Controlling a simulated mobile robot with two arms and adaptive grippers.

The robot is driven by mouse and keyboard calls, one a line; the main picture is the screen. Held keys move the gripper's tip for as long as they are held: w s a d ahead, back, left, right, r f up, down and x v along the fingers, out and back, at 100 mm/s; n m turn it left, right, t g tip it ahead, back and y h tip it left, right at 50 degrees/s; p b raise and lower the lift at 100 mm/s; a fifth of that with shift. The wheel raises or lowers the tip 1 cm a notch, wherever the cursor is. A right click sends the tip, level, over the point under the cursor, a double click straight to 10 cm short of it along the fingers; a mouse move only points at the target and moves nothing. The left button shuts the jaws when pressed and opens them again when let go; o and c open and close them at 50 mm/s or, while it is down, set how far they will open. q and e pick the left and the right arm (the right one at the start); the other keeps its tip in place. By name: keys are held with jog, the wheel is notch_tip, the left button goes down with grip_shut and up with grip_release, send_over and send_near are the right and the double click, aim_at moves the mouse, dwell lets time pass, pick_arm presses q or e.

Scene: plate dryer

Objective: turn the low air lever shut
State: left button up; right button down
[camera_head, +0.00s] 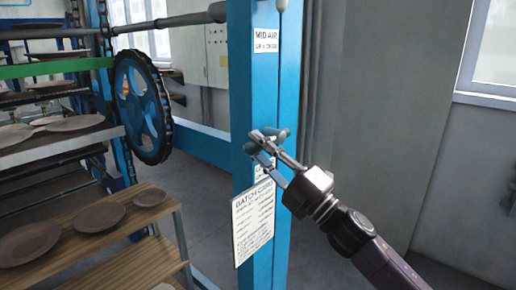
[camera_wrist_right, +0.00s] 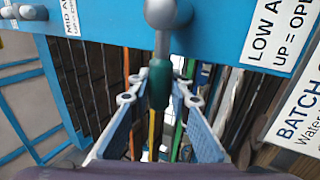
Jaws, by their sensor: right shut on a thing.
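The low air lever has a grey round pivot and rod on the blue post and a dark green handle (camera_wrist_right: 159,84), in the right wrist view. The handle lies between the two fingers of my right gripper (camera_wrist_right: 158,98), which is shut on it. In the head view the right gripper (camera_head: 266,150) is at the front of the blue post (camera_head: 262,100) and hides most of the lever. The lever looks roughly crosswise to the post; its exact angle is hard to tell. The low air label (camera_wrist_right: 277,30) reads up = open. My left gripper is out of view.
The mid air label (camera_head: 266,42) is higher on the post, with another lever (camera_head: 281,6) above it. A batch card (camera_head: 253,222) hangs below the gripper. Plate racks (camera_head: 60,150) and a chain wheel (camera_head: 143,105) stand left. Floor right of the post looks clear.

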jog(key=c, duration=2)
grip_release()
jog(key=shift+c, duration=0.2)
jog(key=shift+f, duration=0.1)
jog(key=v, duration=1.2)
jog(key=shift+w, duration=0.1)
